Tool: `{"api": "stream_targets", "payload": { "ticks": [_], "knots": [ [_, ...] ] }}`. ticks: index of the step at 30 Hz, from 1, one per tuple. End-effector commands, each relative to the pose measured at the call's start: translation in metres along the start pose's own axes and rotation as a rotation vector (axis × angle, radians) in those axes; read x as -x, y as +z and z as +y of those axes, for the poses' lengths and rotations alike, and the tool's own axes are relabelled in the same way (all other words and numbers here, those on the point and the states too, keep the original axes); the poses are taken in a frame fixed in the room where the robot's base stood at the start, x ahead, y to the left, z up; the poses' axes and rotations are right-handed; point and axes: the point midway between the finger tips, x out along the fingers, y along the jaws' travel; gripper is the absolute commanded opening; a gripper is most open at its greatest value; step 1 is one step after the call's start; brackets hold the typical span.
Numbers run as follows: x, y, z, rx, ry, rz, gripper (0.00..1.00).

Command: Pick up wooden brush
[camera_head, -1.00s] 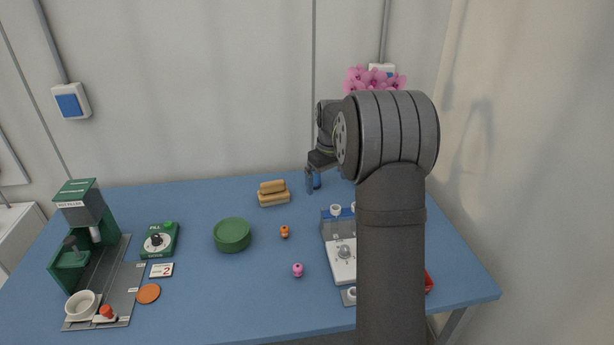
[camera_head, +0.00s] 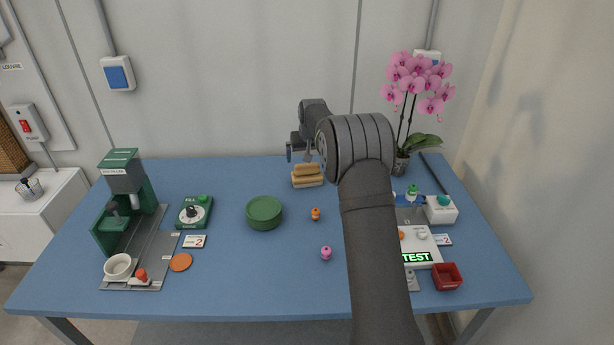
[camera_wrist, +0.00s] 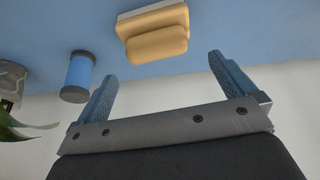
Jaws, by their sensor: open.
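The wooden brush (camera_head: 307,179) is a tan two-layered block lying near the back of the blue table, in the middle of the head view. It also shows in the wrist view (camera_wrist: 155,32), at the top centre, with a rounded upper part on a paler base. My gripper (camera_head: 299,153) appears just above and behind the brush in the head view. In the wrist view my gripper (camera_wrist: 162,66) has its two blue fingers wide apart, with nothing between them. The brush lies beyond the fingertips and apart from them.
A blue cylinder (camera_wrist: 78,77) with dark ends stands near the brush in the wrist view. A potted pink orchid (camera_head: 418,80) stands at the back right. A green round dish (camera_head: 264,213) and small orange (camera_head: 316,214) and pink (camera_head: 326,253) pieces lie in front of the brush.

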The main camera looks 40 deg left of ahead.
Motion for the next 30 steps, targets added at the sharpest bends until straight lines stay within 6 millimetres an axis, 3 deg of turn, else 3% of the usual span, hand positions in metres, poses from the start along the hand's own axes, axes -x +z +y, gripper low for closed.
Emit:
{"api": "stream_targets", "payload": {
  "ticks": [10,18,26,27,30],
  "knots": [
    [-0.024,0.001,0.001,0.0,0.0,-0.002,1.0],
    [-0.061,0.002,0.004,0.001,0.0,0.0,1.0],
    [-0.066,0.002,0.004,0.001,0.0,0.002,1.0],
    [-0.066,0.002,0.004,0.001,0.0,0.002,0.98],
    [-0.066,0.002,0.004,0.001,0.0,0.002,0.78]
  ]
}}
